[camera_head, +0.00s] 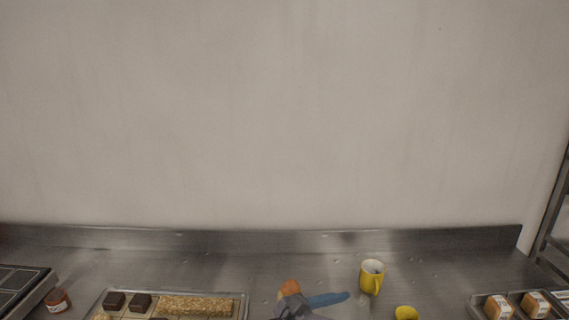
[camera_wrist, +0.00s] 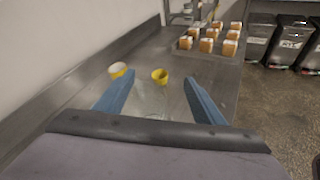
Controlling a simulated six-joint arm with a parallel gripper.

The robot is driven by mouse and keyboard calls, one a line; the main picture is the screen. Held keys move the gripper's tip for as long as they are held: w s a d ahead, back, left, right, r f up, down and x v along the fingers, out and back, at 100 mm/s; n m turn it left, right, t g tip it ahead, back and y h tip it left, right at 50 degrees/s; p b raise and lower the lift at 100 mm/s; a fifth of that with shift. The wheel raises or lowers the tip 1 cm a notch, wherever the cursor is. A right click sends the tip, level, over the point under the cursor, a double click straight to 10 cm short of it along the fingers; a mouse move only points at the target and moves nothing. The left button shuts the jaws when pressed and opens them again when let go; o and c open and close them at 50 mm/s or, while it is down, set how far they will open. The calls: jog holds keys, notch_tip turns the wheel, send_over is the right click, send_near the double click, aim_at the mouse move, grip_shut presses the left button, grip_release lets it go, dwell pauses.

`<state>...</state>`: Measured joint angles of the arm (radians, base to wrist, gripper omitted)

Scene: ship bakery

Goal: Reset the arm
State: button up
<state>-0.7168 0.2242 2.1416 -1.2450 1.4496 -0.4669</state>
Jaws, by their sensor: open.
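My gripper (camera_wrist: 160,98) is open and empty in the wrist view, its two blue fingers spread apart above the steel counter. In the head view part of my gripper (camera_head: 325,299) shows low in the middle, blue and orange. A yellow mug (camera_head: 371,277) with a white inside stands just right of it on the counter. A second yellow cup (camera_head: 406,312) is cut by the bottom edge. Both show in the wrist view beyond the fingers, the white-topped mug (camera_wrist: 118,70) on the left and the yellow cup (camera_wrist: 159,76) near the middle.
A tray (camera_head: 473,299) of packaged goods stands at right. The steel counter (camera_head: 200,268) meets a bare wall. Bins (camera_wrist: 290,42) stand on the floor.

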jog(key=s+d+f+m+g+y+p, duration=0.1)
jog(key=s+d+f+m+g+y, duration=0.5)
jog(key=s+f+m, duration=0.4)
jog(key=s+a+f+m+g+y+p, duration=0.1)
jog(key=s+a+f+m+y, duration=0.3)
jog(key=m, duration=0.7)
jog(key=shift+s+f+g+y, duration=0.25)
jog(key=shift+s+g+y, duration=0.05)
jog(key=shift+s+y, duration=0.8)
